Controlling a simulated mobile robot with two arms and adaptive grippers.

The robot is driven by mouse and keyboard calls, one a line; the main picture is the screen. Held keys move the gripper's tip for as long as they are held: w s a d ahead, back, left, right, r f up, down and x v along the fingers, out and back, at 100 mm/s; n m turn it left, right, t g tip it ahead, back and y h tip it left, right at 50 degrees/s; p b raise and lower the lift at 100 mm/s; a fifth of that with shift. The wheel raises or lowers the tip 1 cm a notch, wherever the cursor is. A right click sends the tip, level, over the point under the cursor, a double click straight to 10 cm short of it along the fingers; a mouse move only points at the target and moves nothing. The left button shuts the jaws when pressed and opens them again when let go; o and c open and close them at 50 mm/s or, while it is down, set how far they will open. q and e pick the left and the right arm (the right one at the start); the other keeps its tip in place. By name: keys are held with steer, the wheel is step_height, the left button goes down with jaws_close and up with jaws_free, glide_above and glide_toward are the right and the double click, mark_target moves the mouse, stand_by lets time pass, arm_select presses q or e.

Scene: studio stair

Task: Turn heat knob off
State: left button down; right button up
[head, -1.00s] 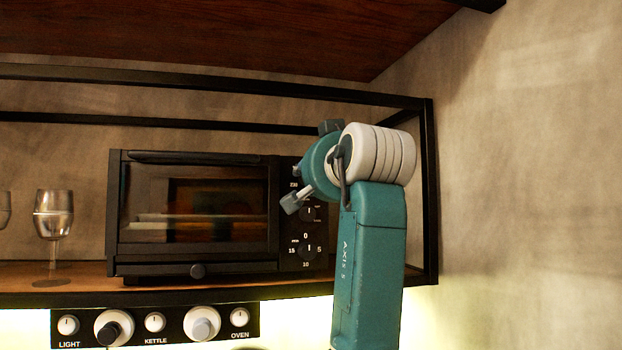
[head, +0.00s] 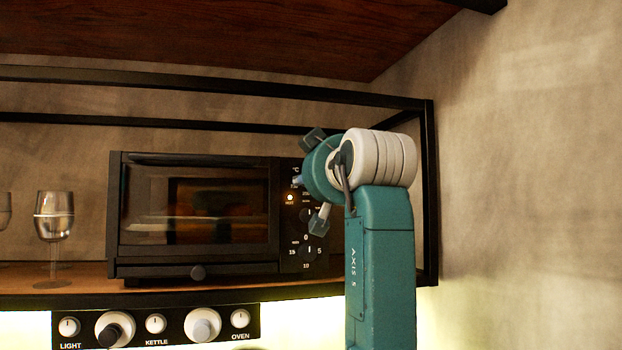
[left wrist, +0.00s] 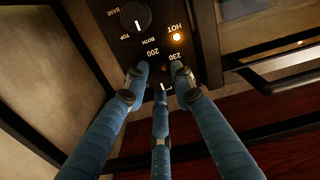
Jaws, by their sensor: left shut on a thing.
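The black toaster oven (head: 200,215) stands on the shelf, with its control panel on the right side. My left gripper (head: 304,182) is at the upper part of this panel and hides the top knob in the head view. In the left wrist view its three blue fingers (left wrist: 158,80) are closed around the heat knob (left wrist: 164,87), beside the numbers 200 and 230. The knob is mostly hidden by the fingertips, so its exact pointing is hard to read. An orange HOT light (left wrist: 177,37) glows next to it. My right gripper is not in view.
Another oven knob (left wrist: 136,17), marked BASE, TOP and BOTH, sits near the fingers. A wine glass (head: 54,225) stands left of the oven. A switch panel (head: 155,325) is below the shelf. The black shelf frame (head: 430,200) closes in on the right.

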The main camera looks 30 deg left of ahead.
arm_select(q)
steer(key=shift+w+f, duration=0.1)
steer(key=shift+f, duration=0.25)
steer(key=c, duration=1.5)
jaws_free()
steer(key=shift+o, duration=0.2)
steer(key=shift+r, duration=0.1)
steer(key=shift+r, duration=0.1)
steer(key=v, duration=1.2)
